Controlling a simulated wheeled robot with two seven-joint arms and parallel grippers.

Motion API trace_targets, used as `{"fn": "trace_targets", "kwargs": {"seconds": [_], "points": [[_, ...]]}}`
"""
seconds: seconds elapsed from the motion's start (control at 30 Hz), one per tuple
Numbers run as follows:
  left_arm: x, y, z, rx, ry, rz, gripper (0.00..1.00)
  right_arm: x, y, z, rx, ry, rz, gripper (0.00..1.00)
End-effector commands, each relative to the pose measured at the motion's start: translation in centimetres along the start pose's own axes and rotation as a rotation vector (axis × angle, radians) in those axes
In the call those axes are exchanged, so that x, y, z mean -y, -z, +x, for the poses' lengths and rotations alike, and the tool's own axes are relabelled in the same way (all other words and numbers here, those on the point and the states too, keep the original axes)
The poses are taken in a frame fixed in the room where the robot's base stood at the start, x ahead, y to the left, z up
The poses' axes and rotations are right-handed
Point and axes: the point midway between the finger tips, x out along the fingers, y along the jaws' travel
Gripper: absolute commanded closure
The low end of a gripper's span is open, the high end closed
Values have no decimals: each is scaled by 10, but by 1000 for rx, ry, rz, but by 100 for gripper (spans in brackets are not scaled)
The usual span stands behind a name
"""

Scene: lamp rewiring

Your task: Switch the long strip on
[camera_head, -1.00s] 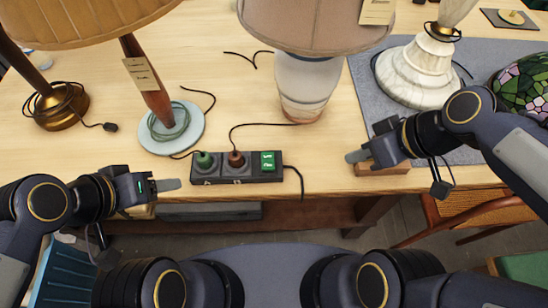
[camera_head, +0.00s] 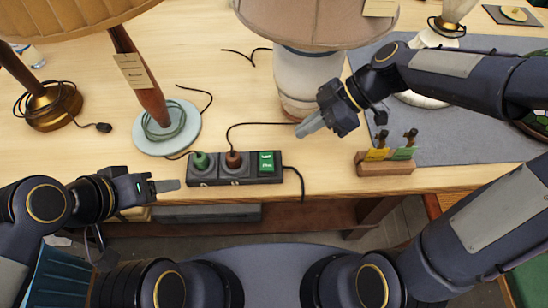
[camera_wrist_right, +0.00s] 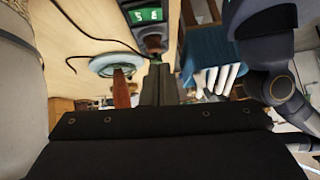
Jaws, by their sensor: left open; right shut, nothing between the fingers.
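The long strip (camera_head: 236,169) is a dark power strip near the table's front edge. A green plug (camera_head: 200,160) and a brown plug (camera_head: 233,160) sit in it, and a green switch (camera_head: 266,162) is at its right end. The switch end also shows at the top of the right wrist view (camera_wrist_right: 147,16). My right gripper (camera_head: 305,131) is shut and empty, above the table to the upper right of the switch, apart from it. My left gripper (camera_head: 178,185) is open and empty, just left of the strip.
A wooden block (camera_head: 385,164) with small tagged items stands right of the strip. A lamp with a pale base (camera_head: 300,85) is behind my right gripper. A lamp on a pale blue round base (camera_head: 152,142) is behind the strip's left end. Cords lie around the strip.

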Motion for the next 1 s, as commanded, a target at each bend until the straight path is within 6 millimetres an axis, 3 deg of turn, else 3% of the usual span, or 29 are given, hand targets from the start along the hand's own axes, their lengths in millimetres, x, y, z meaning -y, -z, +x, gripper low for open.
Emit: {"fn": "trace_targets", "kwargs": {"seconds": [0.17,0.6,0.8,1.0], "points": [[-1,1,-3,0,0,0,44,1,1,15,0,5,1,100],[-6,7,-14,0,0,0,44,2,-2,104,3,7,4,100],[-7,8,-16,0,0,0,44,1,-22,122,1,3,6,100],[-7,8,-16,0,0,0,44,1,-29,128,1,0,2,100]]}}
